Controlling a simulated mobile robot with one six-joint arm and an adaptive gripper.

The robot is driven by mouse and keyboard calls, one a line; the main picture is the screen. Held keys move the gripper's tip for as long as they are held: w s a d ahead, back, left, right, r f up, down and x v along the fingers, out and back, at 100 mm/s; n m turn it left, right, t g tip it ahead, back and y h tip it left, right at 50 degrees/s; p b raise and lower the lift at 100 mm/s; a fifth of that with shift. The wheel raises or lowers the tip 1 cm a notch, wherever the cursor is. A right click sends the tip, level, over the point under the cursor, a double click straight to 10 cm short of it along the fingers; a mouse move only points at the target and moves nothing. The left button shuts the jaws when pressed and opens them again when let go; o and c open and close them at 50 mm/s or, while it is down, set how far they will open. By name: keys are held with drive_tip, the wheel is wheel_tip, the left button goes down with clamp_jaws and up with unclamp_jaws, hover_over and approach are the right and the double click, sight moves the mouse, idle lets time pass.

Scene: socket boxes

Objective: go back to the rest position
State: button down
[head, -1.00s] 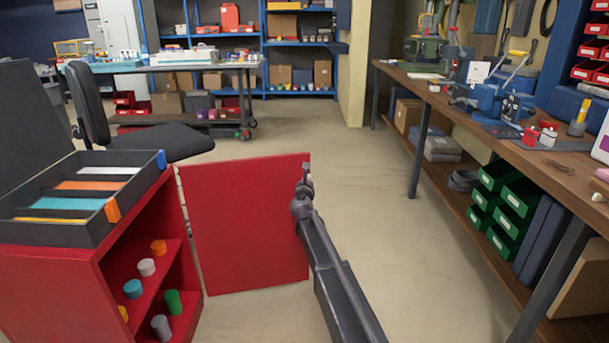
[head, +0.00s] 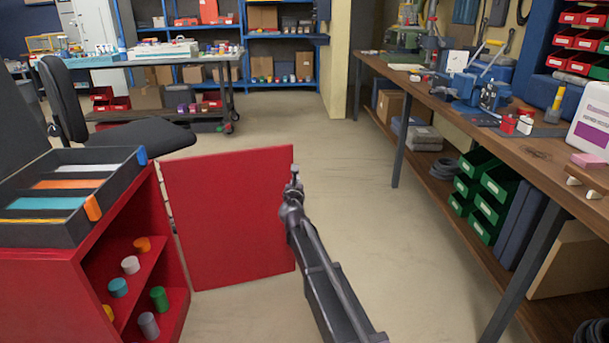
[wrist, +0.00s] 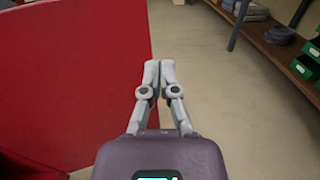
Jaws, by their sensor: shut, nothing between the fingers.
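My gripper (wrist: 159,72) shows in the wrist view with its two grey fingers together and nothing between them. In the head view my gripper (head: 295,172) is at the end of my dark arm, in front of the right edge of the open red cabinet door (head: 225,220). The door also fills the left of the wrist view (wrist: 75,80). I cannot tell whether the gripper touches the door; floor shows around the fingers in the wrist view.
The red cabinet (head: 90,265) stands at left with colored cylinders on its shelves and a dark divided box (head: 75,228) on top. A long workbench (head: 430,115) runs along the right. A black chair (head: 135,138) stands behind the cabinet. Floor (head: 350,190) between is clear.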

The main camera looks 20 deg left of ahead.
drive_tip(key=s+d+f+m+g+h, duration=0.3)
drive_tip(key=d+m, duration=0.5)
drive_tip(key=d, duration=0.4)
drive_tip(key=s+d+f+m+g+h+p, duration=0.1)
drive_tip(key=s+d+f+m+g+h, duration=0.15)
drive_tip(key=d+m, duration=0.65)
drive_tip(key=s+d+f+m+g+h, duration=0.2)
drive_tip(key=s+d+f+m+h, duration=0.3)
drive_tip(key=d, duration=0.9)
drive_tip(key=s+d+f+m+g+y+p, duration=0.1)
drive_tip(key=s+d+f+m+g+y, duration=0.2)
drive_tip(key=s+m, duration=0.4)
drive_tip(key=s+d+m+g+y+p, duration=0.1)
drive_tip(key=s+d+m+g, duration=0.3)
drive_tip(key=s, duration=0.5)
drive_tip(key=s+d+f+m+g+y, duration=0.2)
drive_tip(key=s+d+m+g+y, duration=0.15)
drive_tip(key=s+m, duration=0.3)
wheel_tip(320, 180, up, 37)
drive_tip(key=h+p, duration=0.1)
drive_tip(key=p, duration=3.6)
drive_tip(key=shift+s+r+n, duration=0.2)
drive_tip(key=shift+s+n, duration=0.15)
drive_tip(key=shift+n, duration=0.1)
drive_tip(key=shift+s+f, duration=0.1)
drive_tip(key=shift+s, duration=0.05)
